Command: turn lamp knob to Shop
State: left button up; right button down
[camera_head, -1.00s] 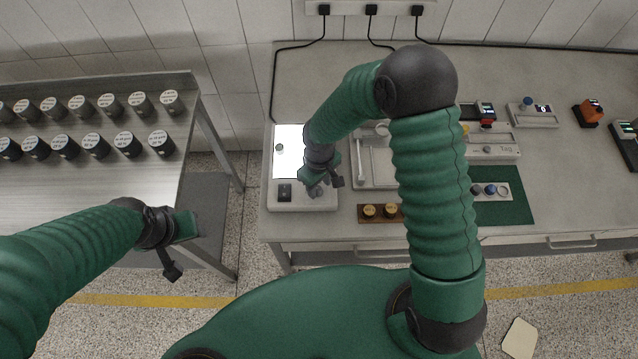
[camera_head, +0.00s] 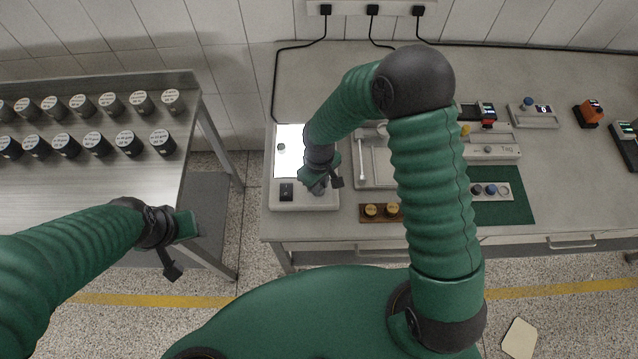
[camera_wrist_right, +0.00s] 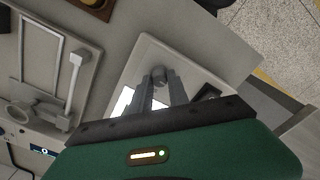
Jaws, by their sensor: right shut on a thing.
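The lamp box (camera_head: 302,204) is a pale unit near the front left of the right-hand table, with a bright lit panel (camera_head: 287,160) and a black switch (camera_head: 286,192). My right gripper (camera_head: 319,188) is down at the box's front right. In the right wrist view its two grey fingers (camera_wrist_right: 159,84) are shut on the round grey lamp knob (camera_wrist_right: 159,74). The knob's marks, including Shop, cannot be read. The lit panel is partly hidden behind the fingers in the wrist view. My left gripper (camera_head: 187,228) hangs beside the left table, away from the lamp; its fingers are unclear.
A tray with a white handle (camera_head: 362,160) stands just right of the lamp box. A wooden block with brass weights (camera_head: 371,209) lies at the table's front edge. Several labelled dark jars (camera_head: 126,144) stand on the left metal table (camera_head: 60,185).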

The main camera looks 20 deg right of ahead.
jog(key=shift+s+m, duration=0.1)
jog(key=shift+m, duration=0.2)
jog(key=shift+f+m+b, duration=0.1)
jog(key=shift+m+b, duration=0.2)
jog(key=shift+m, duration=0.7)
jog(key=m, duration=0.2)
jog(key=shift+m, duration=0.3)
jog(key=m, duration=0.4)
jog(key=shift+m, duration=0.3)
jog(key=m+p, duration=0.1)
jog(key=m, duration=0.3)
jog(key=shift+s, duration=0.1)
jog(key=shift+m+p, duration=0.55)
jog(key=shift+m, duration=1.25)
